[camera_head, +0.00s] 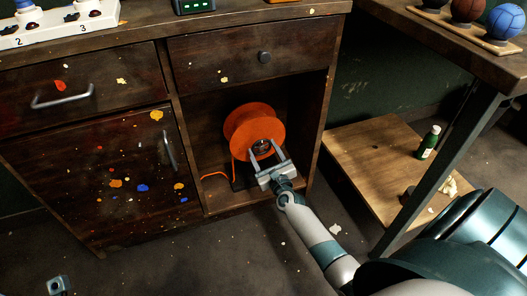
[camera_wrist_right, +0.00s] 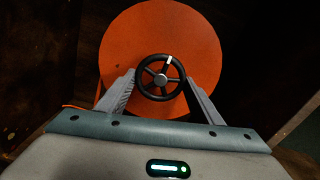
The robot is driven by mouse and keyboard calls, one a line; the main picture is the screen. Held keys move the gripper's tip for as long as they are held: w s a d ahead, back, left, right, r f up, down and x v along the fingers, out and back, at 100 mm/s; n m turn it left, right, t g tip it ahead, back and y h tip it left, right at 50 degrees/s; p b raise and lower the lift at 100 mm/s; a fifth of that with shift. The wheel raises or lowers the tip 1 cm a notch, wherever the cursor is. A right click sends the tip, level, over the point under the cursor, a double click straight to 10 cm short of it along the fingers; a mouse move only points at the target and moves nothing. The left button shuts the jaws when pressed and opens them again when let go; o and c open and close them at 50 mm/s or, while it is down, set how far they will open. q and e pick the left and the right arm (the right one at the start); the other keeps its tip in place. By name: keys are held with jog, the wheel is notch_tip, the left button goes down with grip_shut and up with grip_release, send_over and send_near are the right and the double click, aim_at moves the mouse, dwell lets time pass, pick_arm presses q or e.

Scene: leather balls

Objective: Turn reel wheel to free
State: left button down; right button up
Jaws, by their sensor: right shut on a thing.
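The orange reel (camera_head: 252,122) stands in the open lower compartment of the wooden cabinet. In the right wrist view its orange disc (camera_wrist_right: 160,30) faces me, with a black spoked reel wheel (camera_wrist_right: 161,79) in front. A white mark sits near the top of the wheel's rim, slightly right of centre. My right gripper (camera_head: 265,150) reaches into the compartment and is shut on the wheel, one finger at each side of the rim. A small grey part at the bottom left edge of the head view may be my left gripper (camera_head: 58,285); its jaws cannot be made out.
An orange cord (camera_head: 214,175) runs from the reel along the compartment floor. Compartment walls stand close on both sides. A closed drawer (camera_head: 245,56) is above, and a closed door (camera_head: 105,160) with a handle is left. At right are a low wooden shelf (camera_head: 365,160) and a table leg (camera_head: 435,170).

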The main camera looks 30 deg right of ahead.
jog(key=shift+n, duration=0.3)
